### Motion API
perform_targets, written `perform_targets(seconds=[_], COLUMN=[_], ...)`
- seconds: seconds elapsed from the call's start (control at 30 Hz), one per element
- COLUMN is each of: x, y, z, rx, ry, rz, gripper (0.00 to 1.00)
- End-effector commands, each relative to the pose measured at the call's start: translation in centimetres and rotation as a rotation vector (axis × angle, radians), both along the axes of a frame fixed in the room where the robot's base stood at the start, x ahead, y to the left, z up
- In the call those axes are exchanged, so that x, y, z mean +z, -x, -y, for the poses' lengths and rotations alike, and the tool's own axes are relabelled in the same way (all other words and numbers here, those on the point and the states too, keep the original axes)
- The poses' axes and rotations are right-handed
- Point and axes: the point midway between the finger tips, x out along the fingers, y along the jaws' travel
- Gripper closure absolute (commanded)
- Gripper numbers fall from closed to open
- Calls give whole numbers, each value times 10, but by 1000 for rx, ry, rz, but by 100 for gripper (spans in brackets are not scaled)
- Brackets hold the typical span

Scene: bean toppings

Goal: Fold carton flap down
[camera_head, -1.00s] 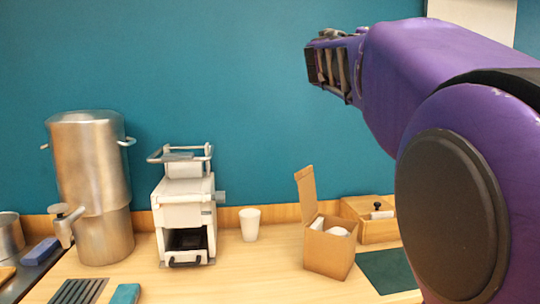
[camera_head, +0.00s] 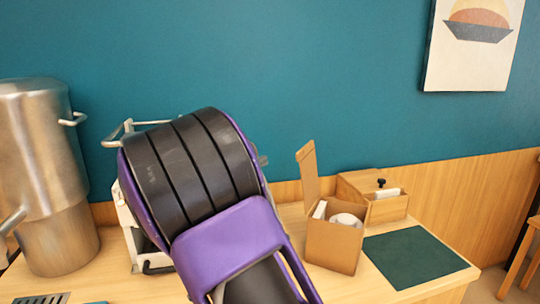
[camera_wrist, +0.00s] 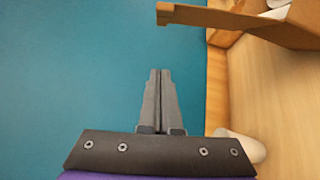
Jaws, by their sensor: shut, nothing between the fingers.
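A small brown carton (camera_head: 333,246) stands on the counter, right of the middle in the head view. Its flap (camera_head: 308,176) stands up at the left edge, and white items (camera_head: 344,220) show inside. In the wrist view the raised flap (camera_wrist: 235,20) reaches in from the upper right. My gripper (camera_wrist: 160,75) is shut and empty in the wrist view, with its fingertips apart from the flap, below and left of its end. In the head view my arm covers the middle, and the fingertips are hidden.
A wooden box with a black knob (camera_head: 388,207) stands behind the carton. A dark green mat (camera_head: 414,256) lies to its right. A steel urn (camera_head: 45,180) and a white machine (camera_head: 128,215), partly behind my arm, stand left. A white cup (camera_wrist: 243,147) shows in the wrist view.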

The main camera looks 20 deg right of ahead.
Motion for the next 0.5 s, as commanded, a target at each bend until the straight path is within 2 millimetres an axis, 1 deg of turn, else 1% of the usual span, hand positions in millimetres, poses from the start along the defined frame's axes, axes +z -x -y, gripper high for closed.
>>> perform_targets(seconds=[0.43, 0.47, 0.5], x=[5, 6, 8], y=[-51, -52, -45], z=[76, 80, 84], rx=[-4, -3, -1], ry=[1, 1, 1], rz=[1, 1, 1], gripper=[100, 100, 100])
